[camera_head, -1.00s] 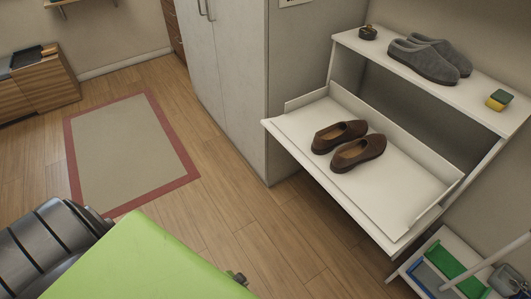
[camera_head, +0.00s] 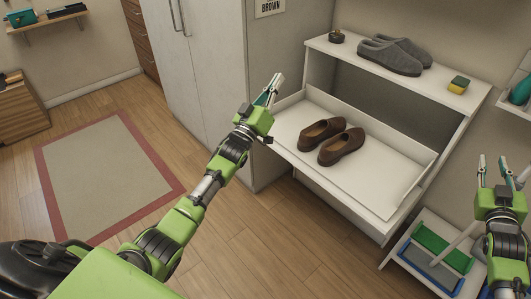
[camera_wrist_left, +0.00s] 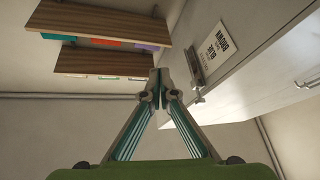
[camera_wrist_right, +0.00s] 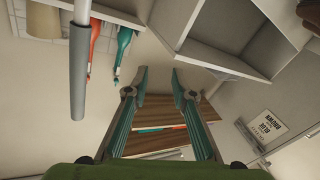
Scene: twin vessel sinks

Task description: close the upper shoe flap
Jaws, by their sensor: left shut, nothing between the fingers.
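The upper shoe flap (camera_head: 395,160) is a white panel with raised edges, open and folded outward from the white shoe cabinet (camera_head: 428,120). A pair of brown shoes (camera_head: 342,146) rests on it. My left gripper (camera_head: 272,90) is raised near the flap's left corner in the head view; I cannot tell whether it touches. Its fingertips (camera_wrist_left: 157,75) meet in the left wrist view, with nothing between them. My right gripper (camera_head: 493,166) is raised to the right of the cabinet. Its fingertips (camera_wrist_right: 158,72) are apart and empty in the right wrist view.
Grey slippers (camera_head: 390,54), a small dark tin (camera_head: 337,36) and a yellow-green sponge (camera_head: 458,85) sit on the cabinet's top. A low white tray (camera_head: 405,262) with green and blue inserts lies below. A grey wardrobe (camera_head: 220,60) stands left. The wooden floor in front is clear.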

